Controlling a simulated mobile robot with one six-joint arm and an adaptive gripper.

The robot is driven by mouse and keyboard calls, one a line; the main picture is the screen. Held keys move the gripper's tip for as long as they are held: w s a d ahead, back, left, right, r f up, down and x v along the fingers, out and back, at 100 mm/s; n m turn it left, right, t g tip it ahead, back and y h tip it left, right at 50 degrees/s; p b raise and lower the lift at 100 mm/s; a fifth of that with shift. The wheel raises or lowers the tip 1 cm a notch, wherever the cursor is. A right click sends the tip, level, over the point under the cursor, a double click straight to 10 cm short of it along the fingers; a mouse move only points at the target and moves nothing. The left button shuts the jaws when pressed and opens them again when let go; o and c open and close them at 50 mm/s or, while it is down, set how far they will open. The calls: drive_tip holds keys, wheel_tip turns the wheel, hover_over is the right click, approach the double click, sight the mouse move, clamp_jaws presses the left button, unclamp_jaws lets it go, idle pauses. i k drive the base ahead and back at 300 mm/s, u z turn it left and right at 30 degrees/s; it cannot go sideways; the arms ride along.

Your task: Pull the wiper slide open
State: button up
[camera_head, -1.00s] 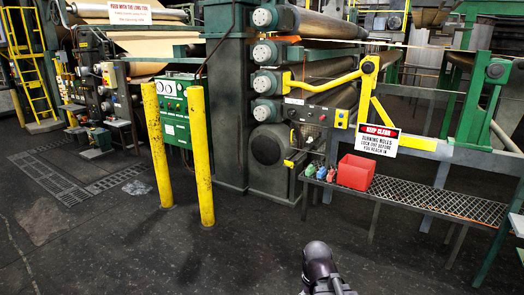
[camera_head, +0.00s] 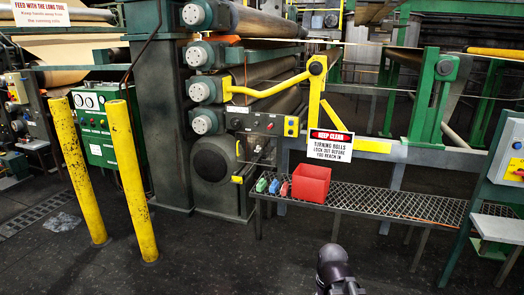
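The calender stack stands at centre with its rolls one above another. A small yellow handle (camera_head: 238,179) sticks out low on the stack, beside the lowest roll end, near thin metal rods. It may belong to the wiper slide, but I cannot tell for sure at this size. A yellow bar (camera_head: 270,90) runs across the stack above a dark control box (camera_head: 265,123). A dark rounded part of my own arm shows at the bottom centre, well apart from the stack. My gripper's fingers are not in view.
Two yellow posts (camera_head: 132,180) stand front left, before a green panel (camera_head: 95,125). A mesh bench (camera_head: 385,202) with a red bin (camera_head: 311,184) and small bottles (camera_head: 273,186) runs to the right. The foreground floor is clear.

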sight(238, 179)
drive_tip(key=z, duration=0.15)
drive_tip(key=i, duration=1.55)
drive_tip(key=u, duration=0.45)
drive_tip(key=i, duration=0.85)
drive_tip(key=u, duration=0.5)
drive_tip(key=i, duration=0.9)
drive_tip(key=u, duration=0.35)
